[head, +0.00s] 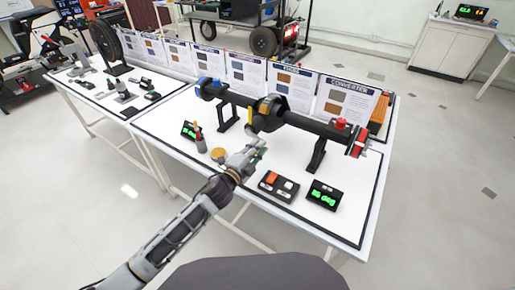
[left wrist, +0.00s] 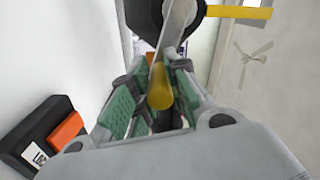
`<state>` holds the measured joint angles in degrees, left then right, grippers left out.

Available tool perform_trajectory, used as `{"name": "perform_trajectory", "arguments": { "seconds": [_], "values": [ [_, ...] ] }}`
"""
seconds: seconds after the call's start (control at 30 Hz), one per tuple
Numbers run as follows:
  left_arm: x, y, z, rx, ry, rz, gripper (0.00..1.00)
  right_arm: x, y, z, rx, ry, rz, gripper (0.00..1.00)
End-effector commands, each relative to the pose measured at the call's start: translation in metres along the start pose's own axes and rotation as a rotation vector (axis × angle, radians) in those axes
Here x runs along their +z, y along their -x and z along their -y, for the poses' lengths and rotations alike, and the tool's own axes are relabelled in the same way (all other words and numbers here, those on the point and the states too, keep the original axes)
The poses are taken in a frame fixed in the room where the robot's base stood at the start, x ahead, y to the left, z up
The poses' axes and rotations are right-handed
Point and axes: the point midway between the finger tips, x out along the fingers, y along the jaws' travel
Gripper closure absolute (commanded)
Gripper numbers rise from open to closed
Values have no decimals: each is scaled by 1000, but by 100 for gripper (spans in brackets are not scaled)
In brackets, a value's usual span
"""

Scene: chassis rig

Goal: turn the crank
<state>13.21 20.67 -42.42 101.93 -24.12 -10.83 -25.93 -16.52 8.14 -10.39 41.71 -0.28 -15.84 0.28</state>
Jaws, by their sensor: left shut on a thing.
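The crank shows in the left wrist view as a pale metal arm (left wrist: 175,28) running down from a dark round hub, with a yellow handle (left wrist: 160,92) at its end. My left gripper (left wrist: 155,100) has its green-padded fingers closed around the yellow handle. In the head view my left gripper (head: 255,150) is in front of and below the middle of the black axle rig (head: 290,116), above the white table. The gripper largely hides the crank handle there. My right gripper is in neither view.
A control box with an orange button (head: 278,186) and a green-lit display (head: 323,195) lie on the table (head: 345,222) right of my gripper. Another display (head: 189,131) and a yellow disc (head: 218,154) lie left. Poster boards (head: 345,100) stand behind the rig.

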Motion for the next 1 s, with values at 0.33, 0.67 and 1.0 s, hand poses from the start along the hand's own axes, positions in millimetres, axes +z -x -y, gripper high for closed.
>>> {"name": "perform_trajectory", "arguments": {
  "seconds": [0.33,0.67,1.0],
  "values": [
    [1,0,-1,2,2,2,62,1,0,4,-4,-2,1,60],
    [0,0,0,1,2,1,59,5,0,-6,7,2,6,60],
    [1,13,-1,2,2,2,59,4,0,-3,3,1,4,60]
  ]
}}
